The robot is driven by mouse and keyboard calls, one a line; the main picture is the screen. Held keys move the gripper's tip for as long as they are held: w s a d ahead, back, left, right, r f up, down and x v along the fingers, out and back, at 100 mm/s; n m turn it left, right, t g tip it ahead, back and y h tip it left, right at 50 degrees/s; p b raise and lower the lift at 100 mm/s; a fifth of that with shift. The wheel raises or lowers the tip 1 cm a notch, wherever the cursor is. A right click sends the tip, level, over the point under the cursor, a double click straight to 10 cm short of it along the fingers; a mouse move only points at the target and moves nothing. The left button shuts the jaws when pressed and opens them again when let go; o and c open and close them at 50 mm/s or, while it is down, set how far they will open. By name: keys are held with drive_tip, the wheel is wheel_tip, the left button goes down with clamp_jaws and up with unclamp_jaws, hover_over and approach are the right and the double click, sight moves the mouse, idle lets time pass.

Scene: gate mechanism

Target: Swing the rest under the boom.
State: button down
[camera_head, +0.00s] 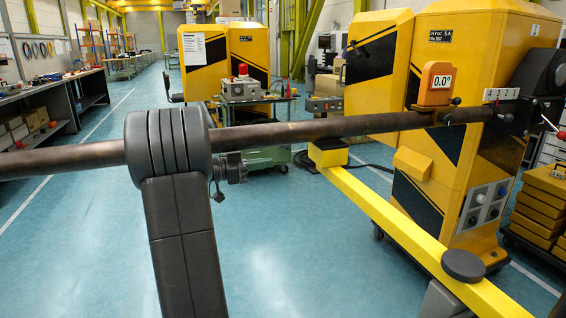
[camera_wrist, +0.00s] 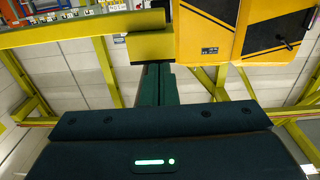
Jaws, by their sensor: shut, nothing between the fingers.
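The boom (camera_head: 330,127) is a long brown bar, roughly level, running across the head view from the yellow cabinet at the right past the left edge. The rest (camera_head: 400,228) is a yellow beam on a dark round pivot cap (camera_head: 463,264). Its far end carries a yellow block (camera_head: 327,150), seen just below the boom; I cannot tell whether it is directly underneath. In the wrist view the block (camera_wrist: 150,46) is just beyond my gripper (camera_wrist: 160,72). My gripper's dark green fingers are shut with nothing between them, close to the block; contact is unclear.
The yellow cabinet (camera_head: 470,100) carries an orange dial reading 0.0° (camera_head: 436,82) and a knob panel (camera_head: 487,206). A trolley with a grey box (camera_head: 243,90) stands behind the boom. Stacked yellow weights (camera_head: 540,205) are at the right. The blue floor is clear at the left.

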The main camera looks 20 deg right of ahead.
drive_tip(key=shift+s+a+f, duration=0.1)
drive_tip(key=shift+a, duration=1.3)
drive_tip(key=shift+d, duration=0.1)
drive_tip(key=p, duration=0.1)
approach(311, 158)
drive_tip(key=d, duration=0.5)
drive_tip(key=shift+r, duration=0.25)
drive_tip(key=shift+d+f+p, duration=0.1)
drive_tip(key=shift+d+p, duration=0.25)
drive_tip(key=shift+d, duration=0.3)
